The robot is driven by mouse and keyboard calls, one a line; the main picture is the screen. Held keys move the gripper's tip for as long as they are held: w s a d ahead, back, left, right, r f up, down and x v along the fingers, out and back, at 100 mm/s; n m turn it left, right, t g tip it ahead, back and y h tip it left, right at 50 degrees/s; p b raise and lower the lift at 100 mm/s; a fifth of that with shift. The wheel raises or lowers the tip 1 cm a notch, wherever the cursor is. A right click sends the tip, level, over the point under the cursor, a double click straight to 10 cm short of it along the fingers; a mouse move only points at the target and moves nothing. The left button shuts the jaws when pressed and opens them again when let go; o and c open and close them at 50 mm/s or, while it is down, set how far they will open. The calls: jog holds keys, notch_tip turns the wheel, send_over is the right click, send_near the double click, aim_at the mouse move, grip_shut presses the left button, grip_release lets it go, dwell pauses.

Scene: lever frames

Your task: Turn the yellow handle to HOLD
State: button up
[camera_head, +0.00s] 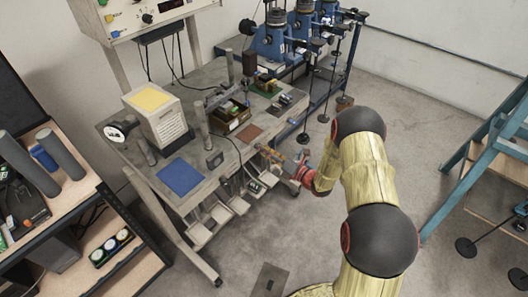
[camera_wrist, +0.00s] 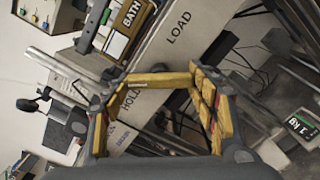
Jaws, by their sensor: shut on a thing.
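The yellow handle (camera_wrist: 160,80) shows in the wrist view as a bar between the two fingertips of my gripper (camera_wrist: 158,82). My gripper is shut on it. The handle lies in front of a pale plate (camera_wrist: 185,45) lettered LOAD toward the top and HOLD lower left. The HOLD lettering is just below the handle's left part, partly covered by it. In the head view my gripper (camera_head: 299,165) is at the front right edge of the grey bench (camera_head: 225,158), beside a small yellow-orange part (camera_head: 270,153). The exact handle angle is hard to tell there.
The bench carries a box with a yellow top (camera_head: 150,98), a blue mat (camera_head: 181,177) and an open brown box (camera_head: 230,119). Blue machines (camera_head: 270,42) stand behind. In the wrist view a 1 KG weight (camera_wrist: 300,125) is at right.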

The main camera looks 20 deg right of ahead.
jog(key=shift+f+n, duration=0.2)
jog(key=shift+n, duration=0.6)
jog(key=o, duration=1)
jog(key=shift+o, duration=0.8)
jog(key=shift+r, duration=0.1)
jog(key=shift+d, duration=0.1)
jog(key=v, duration=1.2)
jog(key=shift+n, duration=0.3)
